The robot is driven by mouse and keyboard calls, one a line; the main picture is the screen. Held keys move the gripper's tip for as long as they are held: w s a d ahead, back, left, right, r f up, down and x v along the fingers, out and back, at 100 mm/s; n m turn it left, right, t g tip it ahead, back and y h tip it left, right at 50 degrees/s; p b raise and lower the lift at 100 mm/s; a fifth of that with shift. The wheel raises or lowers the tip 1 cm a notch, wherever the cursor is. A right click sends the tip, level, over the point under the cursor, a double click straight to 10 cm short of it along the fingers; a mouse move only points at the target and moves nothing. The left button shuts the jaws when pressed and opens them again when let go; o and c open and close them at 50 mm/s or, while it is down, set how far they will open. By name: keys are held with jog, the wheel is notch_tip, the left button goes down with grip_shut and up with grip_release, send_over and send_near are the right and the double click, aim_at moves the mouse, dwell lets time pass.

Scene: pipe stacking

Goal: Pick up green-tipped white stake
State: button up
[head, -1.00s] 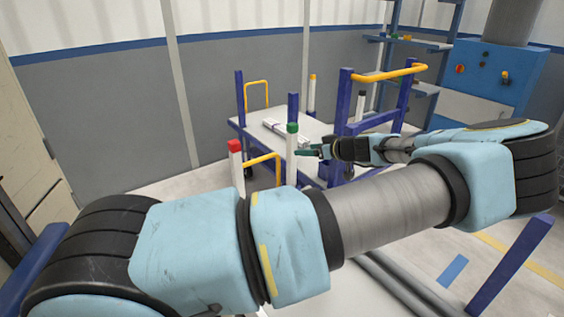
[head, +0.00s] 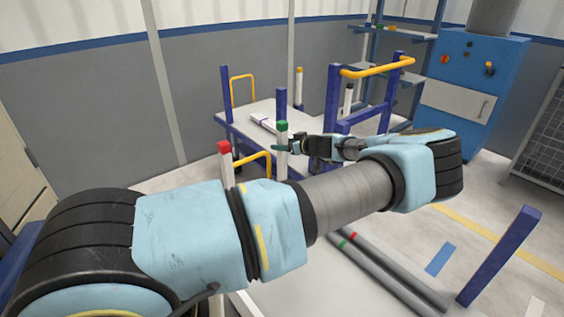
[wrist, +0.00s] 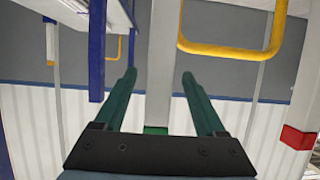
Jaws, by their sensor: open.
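The green-tipped white stake (head: 281,168) stands upright near the corner of a blue-framed cart. My gripper (head: 283,148) is at its upper part, just below the green tip, with dark green fingers across it. In the wrist view, which looks inverted, my gripper (wrist: 160,77) is open. The white stake (wrist: 164,55) shows between the two fingers, with a visible gap on each side. Its green tip (wrist: 155,130) is close to the gripper's base, partly hidden by it.
A red-tipped white stake (head: 227,165) stands to the left, with a yellow handle (head: 257,157) between the two. An orange-tipped stake (head: 298,90) and a black-tipped stake (head: 347,100) stand farther back. Grey pipes (head: 390,275) lie below my arm. A blue post (head: 500,255) rises at right.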

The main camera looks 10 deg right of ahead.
jog(key=shift+w+a+f, duration=0.25)
jog(key=shift+w+f, duration=0.05)
jog(key=shift+w, duration=0.3)
jog(key=shift+c, duration=0.4)
grip_shut()
jog(key=shift+r, duration=0.1)
